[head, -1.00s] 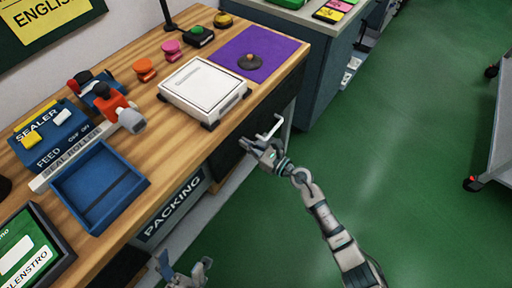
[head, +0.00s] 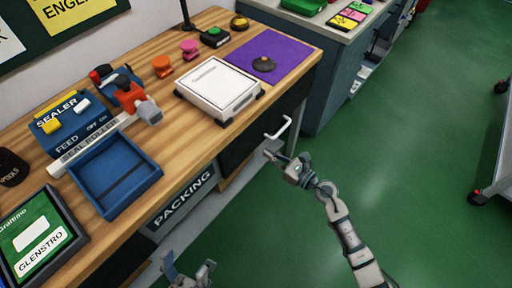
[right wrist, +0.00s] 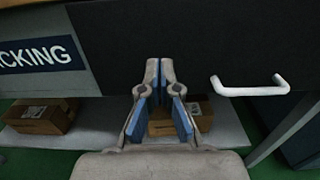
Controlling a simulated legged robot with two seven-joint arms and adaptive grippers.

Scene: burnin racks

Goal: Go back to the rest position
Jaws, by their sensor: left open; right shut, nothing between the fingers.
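My right gripper (head: 272,155) is over the floor in front of the bench, just below the white drawer handle (head: 279,128) in the head view. It is shut and empty. In the right wrist view its two blue-padded fingers (right wrist: 160,75) point at the dark drawer front, and the white handle (right wrist: 250,87) is to their right, apart from them. My left gripper (head: 188,268) is at the bottom edge of the head view, in front of the bench. It is open and empty; the rest of that arm is out of view.
The wooden bench (head: 190,128) holds a white scale-like device (head: 219,87), a blue tray (head: 113,175), a sealer (head: 65,115) and a screen (head: 38,240). Cardboard boxes (right wrist: 40,115) sit on a low shelf under it. Green floor (head: 420,170) is clear to the right; a cart stands at the far right.

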